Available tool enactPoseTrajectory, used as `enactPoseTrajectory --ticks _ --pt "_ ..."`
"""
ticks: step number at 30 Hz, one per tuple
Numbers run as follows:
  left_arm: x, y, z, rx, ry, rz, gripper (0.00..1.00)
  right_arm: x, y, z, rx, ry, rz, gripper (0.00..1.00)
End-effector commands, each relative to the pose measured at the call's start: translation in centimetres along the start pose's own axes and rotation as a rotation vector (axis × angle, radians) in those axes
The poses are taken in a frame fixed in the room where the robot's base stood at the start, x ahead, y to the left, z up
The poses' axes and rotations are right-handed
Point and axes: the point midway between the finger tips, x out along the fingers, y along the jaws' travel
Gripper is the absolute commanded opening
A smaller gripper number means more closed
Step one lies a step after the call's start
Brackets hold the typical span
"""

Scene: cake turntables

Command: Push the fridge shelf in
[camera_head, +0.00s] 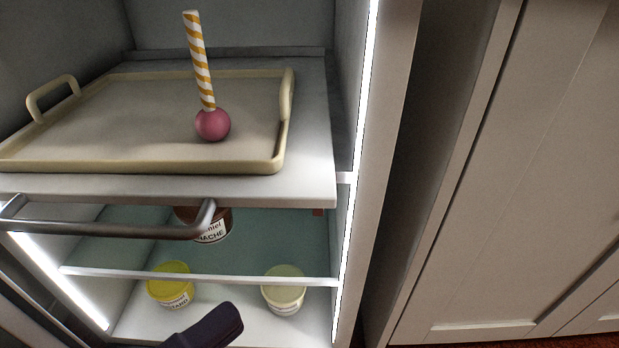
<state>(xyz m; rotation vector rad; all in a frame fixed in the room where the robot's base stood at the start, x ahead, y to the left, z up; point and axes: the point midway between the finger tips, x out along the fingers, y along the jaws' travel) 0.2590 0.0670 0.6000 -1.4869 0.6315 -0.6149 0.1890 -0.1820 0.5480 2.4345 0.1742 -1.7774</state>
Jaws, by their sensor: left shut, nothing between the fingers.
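The white upper fridge shelf (310,188) sticks out toward me from the fridge interior. A grey metal bar handle (110,229) runs along its front on the left. A cream tray (140,166) with two raised handles lies on the shelf. A pink ball (212,125) with an upright, slightly tilted orange-and-white striped stick (198,60) stands on it. My left gripper (222,325) shows as a dark shape at the bottom, shut and empty, below the shelf and in front of the lower tubs; I see no contact with the shelf. My right gripper is not in view.
A glass shelf (210,275) lies below. A brown jar (212,228) stands under the upper shelf, partly hidden. A yellow tub (171,286) and a pale tub (284,291) sit lower down. The lit fridge frame (358,160) and a cabinet door (545,180) bound the right.

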Motion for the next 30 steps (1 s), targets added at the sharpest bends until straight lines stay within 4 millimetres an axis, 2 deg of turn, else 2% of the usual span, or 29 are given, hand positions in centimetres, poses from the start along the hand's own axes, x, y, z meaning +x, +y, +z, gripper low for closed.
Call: enactPoseTrajectory --ticks 1,4,8,19,24,30 --pt "0.0 0.6 -0.3 0.009 0.017 -0.004 0.00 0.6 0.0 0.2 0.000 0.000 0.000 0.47" --pt "0.5 0.5 -0.5 0.015 0.027 -0.008 0.00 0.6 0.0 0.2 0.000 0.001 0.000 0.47" --pt "2.3 0.4 -0.5 0.015 0.027 -0.011 0.00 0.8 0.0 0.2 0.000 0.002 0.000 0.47" --pt "10.2 0.3 -0.7 0.014 0.024 -0.011 0.00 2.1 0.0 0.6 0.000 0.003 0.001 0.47" --pt "11.9 0.4 1.2 0.015 0.023 -0.008 0.00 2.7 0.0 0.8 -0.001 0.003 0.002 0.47" --pt "12.8 0.3 2.0 0.012 0.024 -0.006 0.00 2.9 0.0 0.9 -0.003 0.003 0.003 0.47"
